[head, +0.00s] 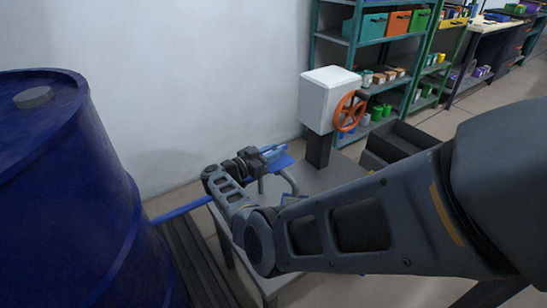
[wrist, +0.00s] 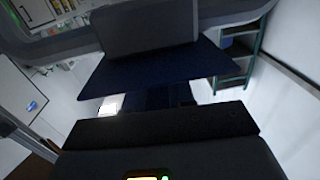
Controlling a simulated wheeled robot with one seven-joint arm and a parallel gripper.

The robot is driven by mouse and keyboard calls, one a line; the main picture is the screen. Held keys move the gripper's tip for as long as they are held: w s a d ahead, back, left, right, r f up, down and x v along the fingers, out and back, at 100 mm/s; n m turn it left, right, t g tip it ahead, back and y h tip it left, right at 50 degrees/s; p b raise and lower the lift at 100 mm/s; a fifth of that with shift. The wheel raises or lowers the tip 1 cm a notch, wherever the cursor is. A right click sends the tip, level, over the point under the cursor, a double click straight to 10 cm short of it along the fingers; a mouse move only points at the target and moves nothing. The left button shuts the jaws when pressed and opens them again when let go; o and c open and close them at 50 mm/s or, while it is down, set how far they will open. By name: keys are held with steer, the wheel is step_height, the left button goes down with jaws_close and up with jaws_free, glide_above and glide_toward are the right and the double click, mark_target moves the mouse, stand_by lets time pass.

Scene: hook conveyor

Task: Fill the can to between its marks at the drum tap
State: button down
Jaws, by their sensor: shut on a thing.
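The large blue drum (head: 70,190) stands at the left of the head view. A blue pipe-like bar (head: 182,210) shows low at its right side; I cannot make out the tap itself. My gripper (head: 268,154) is beyond the drum, near the wall, shut on a flat-looking blue thing (head: 283,163). In the wrist view this blue thing (wrist: 155,78) shows between the dark jaws of my gripper (wrist: 158,82). I cannot tell whether it is part of the can. The can's marks and any liquid level are not visible.
A grey table (head: 325,178) carries a white box (head: 330,98) on a dark post, with an orange handwheel (head: 350,111). A dark crate (head: 400,145) stands to its right. Shelves (head: 345,42) line the back wall. My arm hides much of the table's front.

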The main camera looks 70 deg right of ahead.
steer(key=shift+f, duration=0.3)
steer(key=c, duration=1.2)
jaws_free()
steer(key=shift+o, duration=1.2)
steer(key=shift+r, duration=0.1)
steer(key=v, duration=0.7)
steer(key=shift+w+a+b, duration=0.25)
steer(key=shift+a+b, duration=0.05)
steer(key=shift+b, duration=0.15)
